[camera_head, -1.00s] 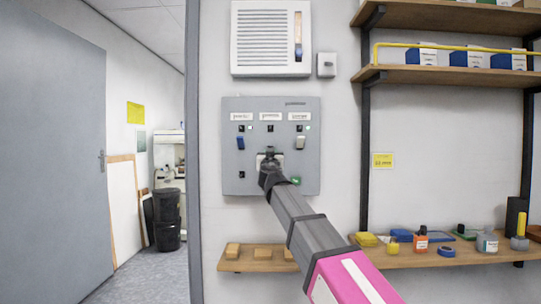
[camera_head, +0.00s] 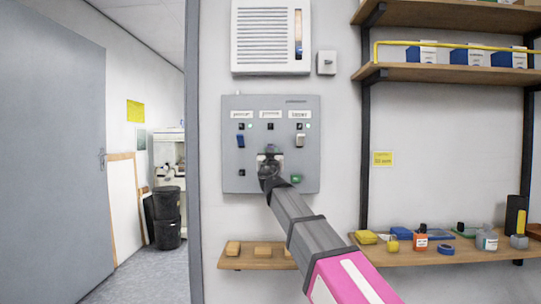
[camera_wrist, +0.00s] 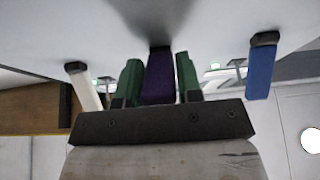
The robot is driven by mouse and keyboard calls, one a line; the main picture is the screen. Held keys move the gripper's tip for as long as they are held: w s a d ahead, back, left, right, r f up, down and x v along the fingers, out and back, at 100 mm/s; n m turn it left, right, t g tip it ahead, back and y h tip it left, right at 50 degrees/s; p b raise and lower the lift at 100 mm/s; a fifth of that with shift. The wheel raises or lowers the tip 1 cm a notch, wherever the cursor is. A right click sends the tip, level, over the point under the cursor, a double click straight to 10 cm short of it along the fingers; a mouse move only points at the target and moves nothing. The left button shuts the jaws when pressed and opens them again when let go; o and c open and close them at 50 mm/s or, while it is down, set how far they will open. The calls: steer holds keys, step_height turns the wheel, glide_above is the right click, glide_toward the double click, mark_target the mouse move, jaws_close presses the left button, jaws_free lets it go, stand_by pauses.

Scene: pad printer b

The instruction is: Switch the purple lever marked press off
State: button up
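The purple lever (camera_wrist: 159,77) sticks out from the panel in the wrist view, between the two green fingers of my gripper (camera_wrist: 159,88). The fingers stand close along both sides of it, with hardly any gap, and look shut on it. In the head view my gripper (camera_head: 269,155) is at the middle of the grey control panel (camera_head: 240,175), below the middle label, and hides the purple lever. Its label is too blurred to read.
A blue lever (camera_head: 240,141) and a cream lever (camera_head: 300,140) flank it higher on the panel; the wrist view shows them as a blue lever (camera_wrist: 262,70) and a cream lever (camera_wrist: 85,87). A green button (camera_head: 296,178) is close right. A wooden shelf (camera_head: 258,262) is below.

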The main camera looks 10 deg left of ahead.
steer(key=o, duration=0.3)
steer(key=shift+s, duration=0.1)
steer(key=v, duration=1)
steer(key=shift+s+f, duration=0.2)
steer(key=shift+s, duration=0.15)
